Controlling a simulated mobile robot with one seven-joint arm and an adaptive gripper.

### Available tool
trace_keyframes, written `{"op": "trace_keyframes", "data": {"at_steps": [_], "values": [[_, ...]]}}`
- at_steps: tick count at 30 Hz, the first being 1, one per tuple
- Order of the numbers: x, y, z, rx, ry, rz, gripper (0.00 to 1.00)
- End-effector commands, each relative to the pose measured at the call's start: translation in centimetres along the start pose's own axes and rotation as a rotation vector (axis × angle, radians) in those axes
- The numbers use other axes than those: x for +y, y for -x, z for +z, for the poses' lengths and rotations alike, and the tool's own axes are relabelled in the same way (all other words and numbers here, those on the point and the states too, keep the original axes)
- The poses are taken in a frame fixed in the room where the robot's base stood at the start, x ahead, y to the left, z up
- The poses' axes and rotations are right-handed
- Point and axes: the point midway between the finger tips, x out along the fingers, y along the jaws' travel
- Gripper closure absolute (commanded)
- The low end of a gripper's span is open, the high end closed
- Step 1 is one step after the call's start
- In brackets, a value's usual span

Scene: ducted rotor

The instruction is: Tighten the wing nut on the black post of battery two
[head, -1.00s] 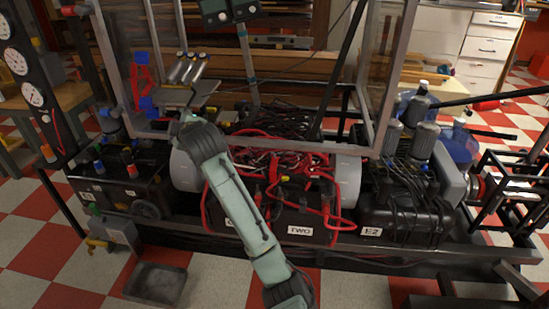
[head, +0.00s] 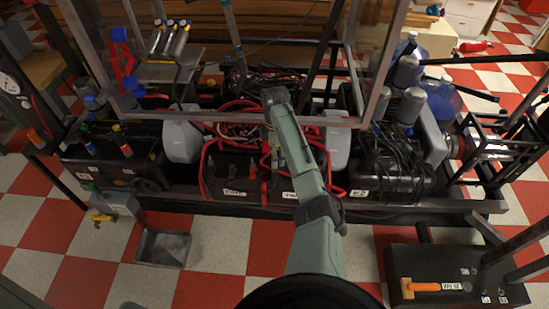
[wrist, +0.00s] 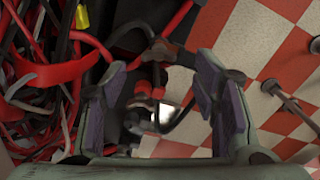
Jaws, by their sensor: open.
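Battery two, a black box with a partly covered "TWO" label (head: 289,195), sits in the middle of the rig in the head view; my arm crosses in front of it. My gripper (wrist: 160,68) is open in the wrist view, a finger on each side. Between and below the fingers are a black cable, small red and black pieces (wrist: 145,92) and a bright patch. I cannot make out the wing nut or tell which piece is the black post. The fingers are hidden in the head view.
Red cables (wrist: 95,45) crowd the left finger, with a yellow piece (wrist: 82,17) above. A grey metal frame (head: 225,117) crosses above the batteries.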

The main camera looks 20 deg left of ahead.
Motion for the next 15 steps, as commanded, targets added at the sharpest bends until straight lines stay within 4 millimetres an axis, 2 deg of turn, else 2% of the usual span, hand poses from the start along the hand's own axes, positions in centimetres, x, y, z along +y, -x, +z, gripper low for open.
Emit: {"op": "trace_keyframes", "data": {"at_steps": [6,15], "values": [[0.0,-3.0,0.0,-0.002,0.000,-0.001,0.45],[0.0,-4.1,0.0,-0.002,0.001,0.002,0.45]]}}
